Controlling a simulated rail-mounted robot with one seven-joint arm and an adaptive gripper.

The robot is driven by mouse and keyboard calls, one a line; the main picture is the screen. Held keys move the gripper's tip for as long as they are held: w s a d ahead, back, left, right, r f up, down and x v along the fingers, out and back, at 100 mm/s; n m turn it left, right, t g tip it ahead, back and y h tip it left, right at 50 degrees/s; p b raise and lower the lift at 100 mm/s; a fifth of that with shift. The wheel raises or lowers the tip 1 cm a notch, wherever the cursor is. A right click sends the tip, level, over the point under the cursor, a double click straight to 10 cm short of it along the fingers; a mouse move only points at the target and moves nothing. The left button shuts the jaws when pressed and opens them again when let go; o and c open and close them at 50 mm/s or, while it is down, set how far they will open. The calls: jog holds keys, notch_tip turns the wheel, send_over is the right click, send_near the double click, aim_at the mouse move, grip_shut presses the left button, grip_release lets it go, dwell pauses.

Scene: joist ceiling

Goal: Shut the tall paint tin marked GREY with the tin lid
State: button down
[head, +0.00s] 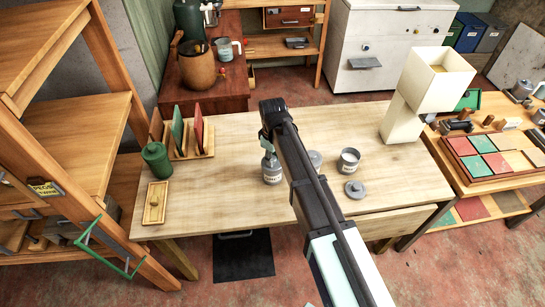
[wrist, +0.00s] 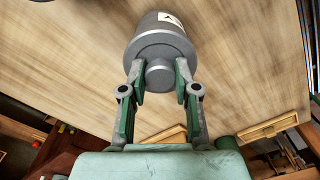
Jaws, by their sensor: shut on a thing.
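My gripper (head: 266,140) points down over the table, left of centre, and its fingers (wrist: 159,80) are shut on the knob of a round grey tin lid (wrist: 159,48). Directly under it stands a grey tin (head: 272,174) with a pale label, upright on the table. The tin's side (wrist: 158,22) and part of its label show beyond the lid in the wrist view. The lid looks lined up with the tin's top. I cannot tell whether it is fully seated, and the label's word is not readable.
To the right stand an open grey tin (head: 348,161) and a loose knobbed grey lid (head: 354,190). Another grey piece (head: 315,159) is partly behind my arm. A green canister (head: 156,160) and a board rack (head: 190,148) stand left. A cream box-shaped object (head: 402,120) stands at the right.

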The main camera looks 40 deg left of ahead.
jog(key=shift+f, duration=0.15)
jog(key=shift+f, duration=0.15)
jog(key=c, duration=0.8)
grip_release()
jog(key=shift+o, duration=0.2)
